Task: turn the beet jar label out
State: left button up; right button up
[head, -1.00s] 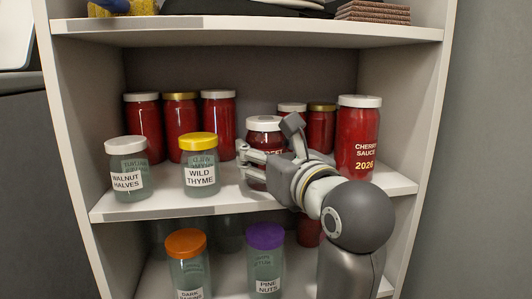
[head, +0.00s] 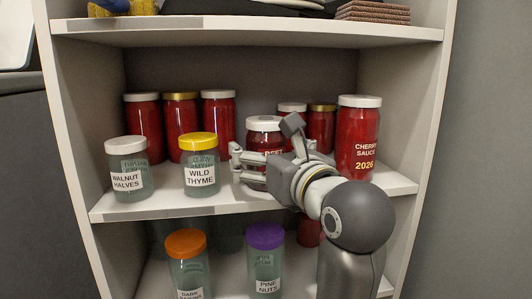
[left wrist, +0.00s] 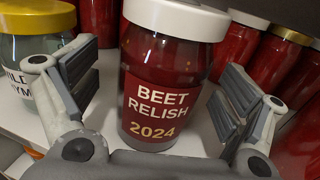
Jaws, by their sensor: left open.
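The beet jar (head: 264,139) has red contents and a white lid, and stands upright on the middle shelf. In the left wrist view the jar (left wrist: 162,90) shows its label, "BEET RELISH 2024", facing my camera, slightly tilted in the picture. In the head view only the top of the lettering shows above my fingers. My left gripper (head: 264,146) is open in front of the jar, with a finger on either side. In the left wrist view the gripper (left wrist: 160,92) shows gaps between both finger pads and the glass. My right gripper is not in view.
The wild thyme jar (head: 199,168) stands close left of my fingers, with the walnut halves jar (head: 128,170) farther left. The cherry sauce jar (head: 358,140) stands to the right. Several red jars stand behind. The upper shelf (head: 240,31) is overhead.

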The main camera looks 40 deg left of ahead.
aim_at(267, 118)
pick_arm(q)
notch_tip(267, 118, up, 10)
dwell(0.7)
